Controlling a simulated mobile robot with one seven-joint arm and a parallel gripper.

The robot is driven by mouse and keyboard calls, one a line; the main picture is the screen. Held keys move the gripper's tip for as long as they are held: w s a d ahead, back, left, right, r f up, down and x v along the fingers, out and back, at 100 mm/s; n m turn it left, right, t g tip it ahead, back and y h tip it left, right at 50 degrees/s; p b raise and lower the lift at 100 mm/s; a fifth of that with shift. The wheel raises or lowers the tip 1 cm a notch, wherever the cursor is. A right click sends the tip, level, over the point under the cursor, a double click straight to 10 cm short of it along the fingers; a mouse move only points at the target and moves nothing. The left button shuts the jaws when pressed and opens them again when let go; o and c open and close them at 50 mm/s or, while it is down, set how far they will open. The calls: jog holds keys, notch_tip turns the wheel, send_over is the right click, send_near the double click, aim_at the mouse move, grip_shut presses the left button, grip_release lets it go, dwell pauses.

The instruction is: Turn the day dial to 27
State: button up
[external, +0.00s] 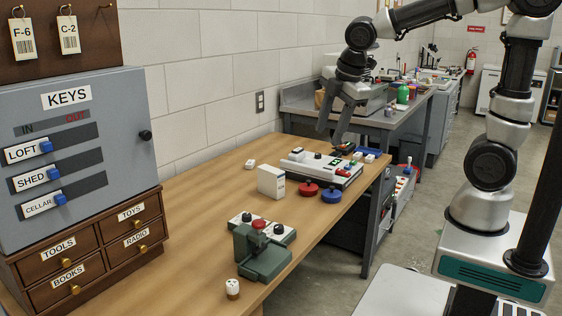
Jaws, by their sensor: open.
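I cannot pick out a dial marked as the day dial, and the number 27 is not legible anywhere. A grey-green device (264,257) with a red knob (259,224) on top stands at the front of the wooden table. A light panel with dark and white round knobs lies right behind it.
A white box (271,182), a red disc (308,188) and a blue disc (331,195) stand on the table (200,217). A small white dotted piece (232,288) is at the front edge. A grey key cabinet (82,150) on wooden drawers fills the left.

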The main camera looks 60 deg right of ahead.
jog(key=w+a+f+n+g+p, duration=0.2)
jog(key=w+a+f+n, duration=0.1)
jog(key=w+n, duration=0.25)
jog(key=n+g+y+p, duration=0.1)
jog(key=n+g+p, duration=0.1)
jog(key=n, duration=0.6)
send_near(279, 226)
notch_tip(279, 226, down, 8)
jog(key=b, duration=0.3)
jog(key=shift+s+f, duration=0.1)
jog(key=shift+s, duration=0.05)
jog(key=c, duration=1.1)
jog(key=shift+o, duration=0.2)
